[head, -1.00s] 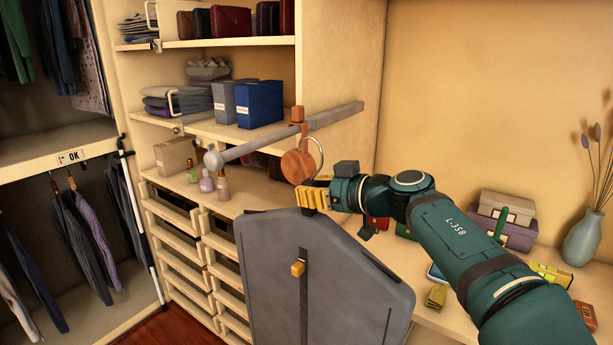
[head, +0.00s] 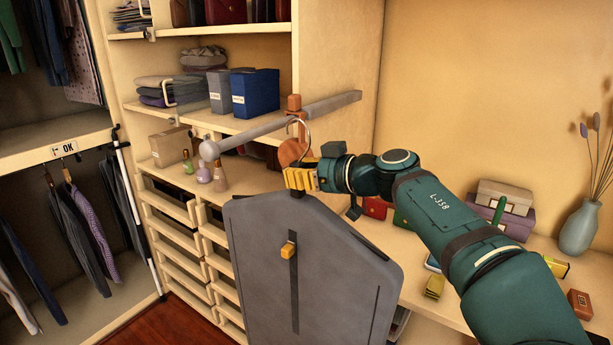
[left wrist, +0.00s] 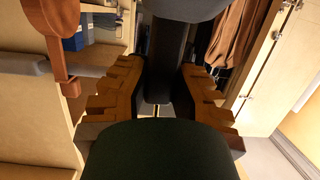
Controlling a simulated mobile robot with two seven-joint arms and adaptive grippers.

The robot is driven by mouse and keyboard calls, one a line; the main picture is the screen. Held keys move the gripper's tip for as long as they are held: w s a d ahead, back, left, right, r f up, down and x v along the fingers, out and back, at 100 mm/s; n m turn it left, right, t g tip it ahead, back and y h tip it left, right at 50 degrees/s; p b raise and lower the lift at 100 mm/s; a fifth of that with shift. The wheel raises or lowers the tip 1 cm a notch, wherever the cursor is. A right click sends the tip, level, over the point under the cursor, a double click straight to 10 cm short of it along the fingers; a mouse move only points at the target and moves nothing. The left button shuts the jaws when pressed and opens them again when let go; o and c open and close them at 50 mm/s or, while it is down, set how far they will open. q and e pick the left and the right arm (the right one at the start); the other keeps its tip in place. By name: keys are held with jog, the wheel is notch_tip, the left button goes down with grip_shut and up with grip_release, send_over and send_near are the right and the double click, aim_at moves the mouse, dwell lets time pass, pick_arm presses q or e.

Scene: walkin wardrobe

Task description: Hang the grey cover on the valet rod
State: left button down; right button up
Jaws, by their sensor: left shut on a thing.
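The grey cover (head: 315,265) is a flat garment bag with a dark central strip and a yellow tab, hanging upright in the head view. My left gripper (head: 301,178) is shut on its neck, just below the hanger hook (head: 309,132). The grey valet rod (head: 258,132) sticks out from the shelving, with a wooden tag (head: 291,153) hung on it. The hook's top is at the rod beside the tag; I cannot tell whether it is over the rod. In the left wrist view, the dark neck (left wrist: 160,65) is between the fingers, with the rod (left wrist: 22,65) at left. My right gripper is not in view.
Shelves behind the rod hold a blue box (head: 255,92), folded clothes and small bottles (head: 204,172). Drawers (head: 180,235) stand below. A counter at right holds boxes (head: 499,207), small items and a vase (head: 581,228). Clothes hang at left.

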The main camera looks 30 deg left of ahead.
pick_arm(q)
jog(key=shift+r+b+x, duration=0.2)
jog(key=shift+r+x, duration=0.05)
jog(key=shift+x, duration=0.85)
jog(key=shift+r+b+x, duration=0.25)
jog(key=shift+x, duration=0.85)
jog(key=shift+r+b+x, duration=0.2)
jog(key=shift+r+x, duration=0.05)
jog(key=shift+x, duration=0.85)
jog(key=shift+r+b+x, duration=0.1)
jog(key=shift+r+x, duration=0.1)
jog(key=shift+x, duration=0.7)
jog(key=shift+r+b+x, duration=0.1)
jog(key=shift+r+x, duration=0.1)
jog(key=shift+x, duration=0.7)
jog(key=shift+r+b+x, duration=0.1)
jog(key=shift+r+x, duration=0.1)
jog(key=shift+x, duration=0.7)
jog(key=shift+w+f+b, duration=0.2)
jog(key=shift+f+b, duration=1.25)
jog(key=shift+f, duration=0.05)
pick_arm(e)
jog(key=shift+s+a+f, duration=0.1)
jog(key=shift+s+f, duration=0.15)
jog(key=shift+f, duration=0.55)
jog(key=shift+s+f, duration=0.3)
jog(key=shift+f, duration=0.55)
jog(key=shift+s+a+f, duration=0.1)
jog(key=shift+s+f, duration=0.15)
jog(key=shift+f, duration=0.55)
